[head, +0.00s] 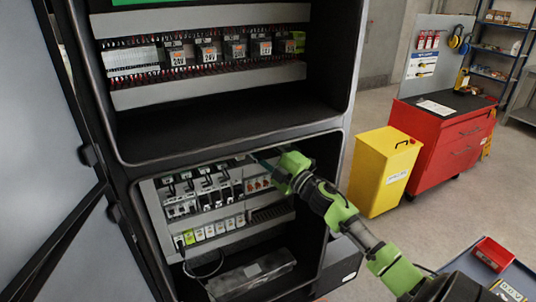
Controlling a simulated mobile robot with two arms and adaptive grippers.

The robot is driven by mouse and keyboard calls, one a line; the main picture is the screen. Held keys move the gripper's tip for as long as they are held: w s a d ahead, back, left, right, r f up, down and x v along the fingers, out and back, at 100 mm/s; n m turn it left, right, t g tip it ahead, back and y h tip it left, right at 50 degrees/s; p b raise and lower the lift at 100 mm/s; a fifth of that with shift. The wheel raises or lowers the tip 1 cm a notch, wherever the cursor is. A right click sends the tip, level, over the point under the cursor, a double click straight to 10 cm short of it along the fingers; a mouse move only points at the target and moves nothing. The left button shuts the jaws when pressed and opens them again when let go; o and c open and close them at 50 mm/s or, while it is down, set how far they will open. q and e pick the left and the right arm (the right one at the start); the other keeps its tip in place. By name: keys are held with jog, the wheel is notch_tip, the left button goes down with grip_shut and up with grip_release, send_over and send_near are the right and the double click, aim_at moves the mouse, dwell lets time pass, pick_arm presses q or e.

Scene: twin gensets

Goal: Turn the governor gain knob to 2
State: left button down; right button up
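An open dark electrical cabinet (335,165) fills the left and middle of the head view. Its lower compartment holds a panel with breakers, relays and terminal blocks (215,229). I cannot make out the governor gain knob; it is hidden or too small to tell. My green and black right arm comes in from the lower right. My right gripper (262,162) is at the upper right of the lower compartment, near small red-marked parts (257,184). Its fingers are mostly hidden behind the wrist, and contact cannot be told. My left gripper is not in view.
The cabinet door (40,150) stands open at left. The upper compartment holds a row of 24V modules (208,54). A yellow bin (383,172) and a red tool cabinet (450,140) stand to the right. A red box (493,254) lies on a blue surface at lower right.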

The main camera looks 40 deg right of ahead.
jog(key=v, duration=0.6)
jog(key=shift+s, duration=0.35)
jog(key=shift+d+f, duration=0.1)
jog(key=shift+f, duration=0.05)
